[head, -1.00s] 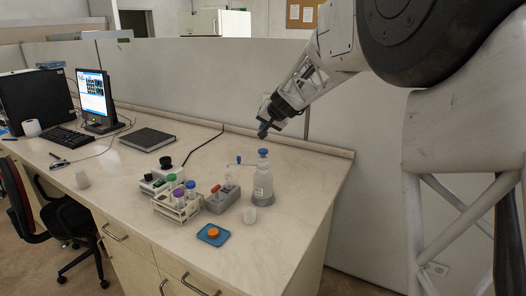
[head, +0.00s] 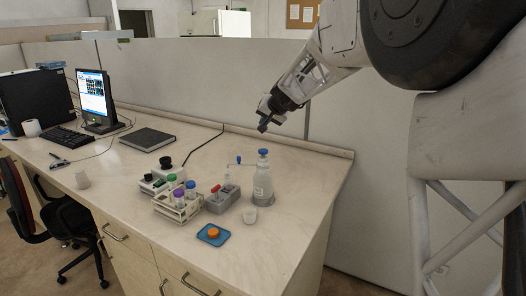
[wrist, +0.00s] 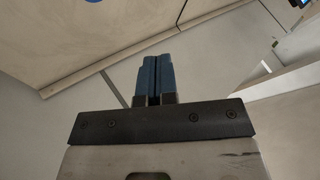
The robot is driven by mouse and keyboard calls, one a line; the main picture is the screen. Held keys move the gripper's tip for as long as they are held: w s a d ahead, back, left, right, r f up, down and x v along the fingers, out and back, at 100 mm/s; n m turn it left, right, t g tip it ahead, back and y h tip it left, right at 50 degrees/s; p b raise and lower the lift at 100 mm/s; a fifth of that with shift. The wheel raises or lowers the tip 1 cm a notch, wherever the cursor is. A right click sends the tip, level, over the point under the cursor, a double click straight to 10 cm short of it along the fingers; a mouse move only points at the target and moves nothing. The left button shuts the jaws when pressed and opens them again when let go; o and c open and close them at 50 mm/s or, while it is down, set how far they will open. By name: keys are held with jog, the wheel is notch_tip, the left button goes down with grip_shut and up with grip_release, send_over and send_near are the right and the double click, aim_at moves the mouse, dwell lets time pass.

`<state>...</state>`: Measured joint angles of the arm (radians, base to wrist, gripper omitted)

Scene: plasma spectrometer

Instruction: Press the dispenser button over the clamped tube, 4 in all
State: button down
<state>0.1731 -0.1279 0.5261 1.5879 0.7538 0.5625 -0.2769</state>
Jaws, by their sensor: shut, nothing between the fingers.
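The dispenser bottle (head: 262,188) stands upright near the right end of the bench. Its blue button (head: 263,153) is on top, and a thin spout with a small blue end (head: 239,159) reaches left from it. A pale tube (head: 227,178) stands below the spout end, at the grey clamp block (head: 224,200); it is too small to see how it is held. My gripper (head: 263,127) is shut and empty in the air above and behind the button, apart from it. In the wrist view my blue fingers (wrist: 156,78) are together, and a bit of blue shows at the top edge.
A white rack (head: 176,211) with capped tubes stands left of the block. An orange cap (head: 213,233) lies on a blue mat (head: 211,238) in front. A low ledge (head: 300,142) runs behind.

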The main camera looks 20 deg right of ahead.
aim_at(265, 150)
jog(key=shift+f, duration=3.7)
jog(key=shift+f, duration=1.25)
dwell(0.7)
jog(key=shift+r, duration=1.2)
jog(key=shift+r, duration=0.2)
jog(key=shift+r, duration=2.35)
